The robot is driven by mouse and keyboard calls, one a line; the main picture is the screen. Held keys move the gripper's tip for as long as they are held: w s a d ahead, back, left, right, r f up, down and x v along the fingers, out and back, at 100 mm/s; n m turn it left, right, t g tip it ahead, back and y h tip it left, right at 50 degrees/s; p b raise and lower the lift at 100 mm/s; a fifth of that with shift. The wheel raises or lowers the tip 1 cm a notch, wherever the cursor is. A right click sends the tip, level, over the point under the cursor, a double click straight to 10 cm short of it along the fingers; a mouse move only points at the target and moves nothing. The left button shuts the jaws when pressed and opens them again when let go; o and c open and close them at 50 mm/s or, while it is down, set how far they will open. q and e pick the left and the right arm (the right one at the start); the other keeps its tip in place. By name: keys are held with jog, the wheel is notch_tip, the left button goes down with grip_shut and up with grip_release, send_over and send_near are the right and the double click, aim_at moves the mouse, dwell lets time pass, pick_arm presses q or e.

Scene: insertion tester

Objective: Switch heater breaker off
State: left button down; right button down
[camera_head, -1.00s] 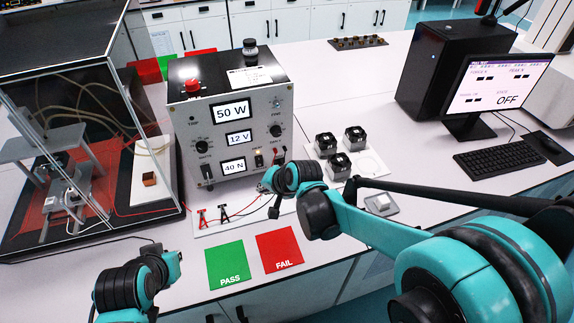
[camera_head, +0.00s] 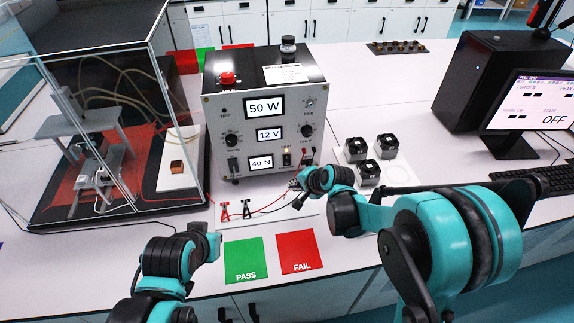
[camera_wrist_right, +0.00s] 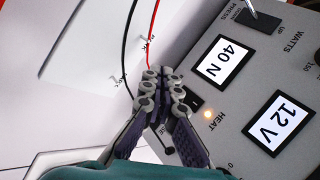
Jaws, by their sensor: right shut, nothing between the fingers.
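The grey tester box (camera_head: 262,120) stands at the back of the bench, with screens reading 50 W, 12 V and 40 N. The right wrist view shows the switch (camera_wrist_right: 197,101) and the glowing lamp (camera_wrist_right: 208,115). My right gripper (camera_head: 297,192) is low in front of the panel; in the wrist view, its closed, empty fingers (camera_wrist_right: 164,80) are close beside the switch. Contact cannot be told. My left arm shows at bottom left, its fingers hidden.
Red and black leads with clips (camera_head: 235,209) lie before the box. The green PASS mat (camera_head: 246,258) and red FAIL mat (camera_head: 298,252) lie nearer. Several black-topped parts (camera_head: 370,172) stand right of my right gripper. A clear-walled enclosure (camera_head: 155,60) stands left.

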jog(key=shift+w+a+f+b, duration=0.15)
jog(key=shift+w+a+f, duration=0.1)
jog(key=shift+w, duration=1)
jog(key=shift+w+a+f+b, duration=0.15)
jog(key=shift+w+a, duration=0.1)
jog(key=shift+w, duration=1.05)
jog(key=shift+w+a+f+b, duration=0.1)
jog(key=shift+w+a+f, duration=0.15)
jog(key=shift+w, duration=1)
jog(key=shift+w+a, duration=0.1)
jog(key=shift+w, duration=0.3)
jog(key=shift+w, duration=0.4)
jog(key=shift+s, duration=0.1)
jog(key=shift+s+r, duration=0.1)
jog(key=shift+s, duration=0.65)
jog(key=shift+s, duration=0.1)
jog(key=shift+s+d+r, duration=0.1)
jog(key=shift+s+d, duration=0.1)
jog(key=shift+s, duration=0.6)
jog(key=shift+s+d+r, duration=0.15)
jog(key=shift+s+d, duration=0.05)
jog(key=shift+s, duration=0.55)
jog(key=shift+s+d+r, duration=0.1)
jog(key=shift+s+d, duration=0.1)
jog(key=shift+s, duration=0.6)
